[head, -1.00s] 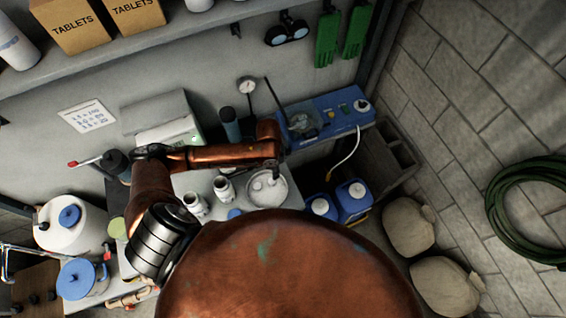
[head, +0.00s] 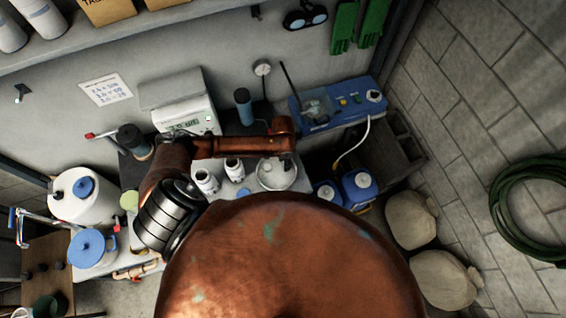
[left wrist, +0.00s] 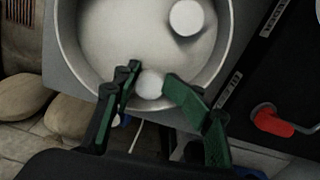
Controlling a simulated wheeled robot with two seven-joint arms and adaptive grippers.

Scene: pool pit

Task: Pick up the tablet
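Two pale round tablets are in the left wrist view. One tablet (left wrist: 150,84) lies between my left gripper's green fingertips, near the dish's lower wall. The other tablet (left wrist: 186,17) stands apart, higher in the picture. The round pale dish (left wrist: 68,42) surrounds them; it also shows in the head view (head: 263,184). My left gripper (left wrist: 150,78) reaches down over the dish. The gap between its fingertips is about the tablet's width, and I cannot tell whether both touch it. In the head view my arm hides the fingers. My right gripper is not in view.
Two white bottles (head: 206,181) stand left of the dish. A blue device (head: 343,105) is behind it, and blue-and-white containers (head: 358,187) are to its right. A grey instrument (head: 186,118) stands at the back left. Sacks (head: 410,220) lie farther right.

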